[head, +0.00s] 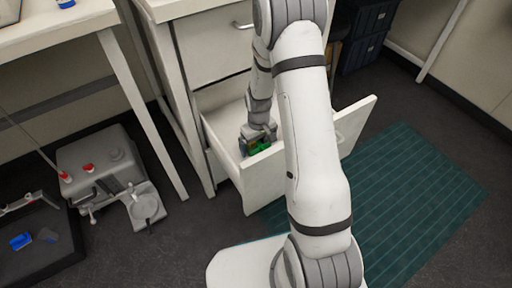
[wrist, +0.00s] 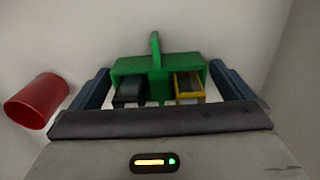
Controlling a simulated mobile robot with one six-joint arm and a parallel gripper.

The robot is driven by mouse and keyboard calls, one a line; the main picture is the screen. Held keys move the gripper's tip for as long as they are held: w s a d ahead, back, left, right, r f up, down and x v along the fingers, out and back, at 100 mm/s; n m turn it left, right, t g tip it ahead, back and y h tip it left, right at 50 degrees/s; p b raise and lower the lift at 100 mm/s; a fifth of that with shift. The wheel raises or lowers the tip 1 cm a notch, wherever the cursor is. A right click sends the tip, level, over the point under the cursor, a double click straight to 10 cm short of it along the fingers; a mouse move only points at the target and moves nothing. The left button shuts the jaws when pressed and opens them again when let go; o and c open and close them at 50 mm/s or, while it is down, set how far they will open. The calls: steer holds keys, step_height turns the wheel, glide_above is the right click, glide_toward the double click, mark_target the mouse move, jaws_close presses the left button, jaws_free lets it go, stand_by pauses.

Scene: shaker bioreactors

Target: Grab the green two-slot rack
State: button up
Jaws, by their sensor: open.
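The green two-slot rack (wrist: 155,62) stands inside the open drawer, with an upright fin in its middle. In the wrist view its left slot holds a black item (wrist: 130,92) and its right slot a yellow and dark item (wrist: 188,88). In the head view only part of the rack (head: 259,146) shows beside my gripper (head: 257,146). My gripper (wrist: 160,88) is open, with one finger on each side of the rack. I cannot tell whether the fingers touch it. The gripper body hides the rack's near lower part.
A red cup-like object (wrist: 37,101) lies left of the gripper in the drawer. The drawer's front panel (head: 262,180) and side walls surround the gripper closely. A grey machine (head: 105,170) stands on the floor at left, beside a dark tray (head: 40,262). A teal mat (head: 420,190) lies at right.

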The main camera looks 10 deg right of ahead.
steer(key=c, duration=0.9)
steer(key=shift+c, duration=0.2)
